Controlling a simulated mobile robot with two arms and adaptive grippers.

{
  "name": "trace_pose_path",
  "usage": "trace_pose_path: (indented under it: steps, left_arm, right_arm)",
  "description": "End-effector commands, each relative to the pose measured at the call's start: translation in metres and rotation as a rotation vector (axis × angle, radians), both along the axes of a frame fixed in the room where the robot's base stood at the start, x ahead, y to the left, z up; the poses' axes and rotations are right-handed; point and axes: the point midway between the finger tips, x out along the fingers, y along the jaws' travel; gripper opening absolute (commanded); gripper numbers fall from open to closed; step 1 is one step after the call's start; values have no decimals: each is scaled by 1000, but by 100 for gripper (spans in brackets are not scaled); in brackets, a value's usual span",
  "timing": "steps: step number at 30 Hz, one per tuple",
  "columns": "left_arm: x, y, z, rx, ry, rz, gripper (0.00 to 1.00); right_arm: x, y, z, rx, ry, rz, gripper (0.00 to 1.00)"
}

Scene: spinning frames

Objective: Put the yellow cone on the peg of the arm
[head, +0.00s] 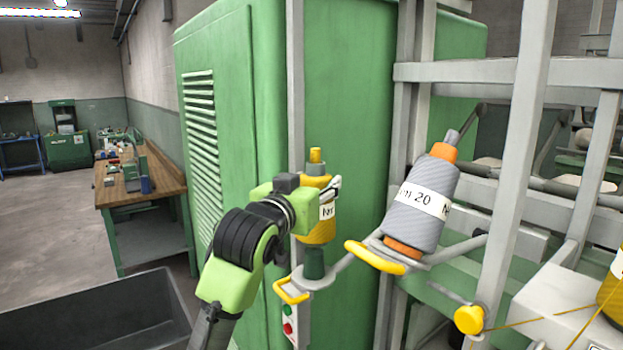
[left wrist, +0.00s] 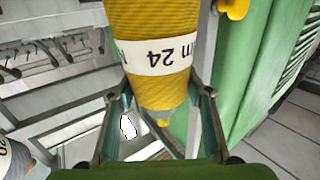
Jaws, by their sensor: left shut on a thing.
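The yellow cone (head: 318,232) is upright, with a white label and a yellow tip on top. My left gripper (head: 322,190) is shut around its upper part. In the left wrist view, the cone (left wrist: 160,92) sits between the two fingers (left wrist: 158,112), its label reading "m 24". Directly below the cone in the head view is a dark green peg (head: 314,263) on a grey arm (head: 345,263) with a yellow handle (head: 291,292). The cone's lower end is close above the peg; I cannot tell whether the peg enters it. My right gripper is out of view.
A grey cone (head: 418,205) with orange ends sits tilted on another arm, right of the yellow cone. Grey frame posts (head: 518,170) stand at the right. A green cabinet (head: 235,130) is close behind. A dark bin (head: 100,318) and a workbench (head: 140,184) are at left.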

Motion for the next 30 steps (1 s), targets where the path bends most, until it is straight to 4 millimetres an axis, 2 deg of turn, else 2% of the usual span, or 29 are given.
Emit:
trace_pose_path:
  steps: [15,30]
  left_arm:
    - [-1,1,-33,-2,-5,0,0]
    - [-1,1,-67,-1,-7,0,0]
  right_arm:
    - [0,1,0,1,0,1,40]
    - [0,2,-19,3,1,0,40]
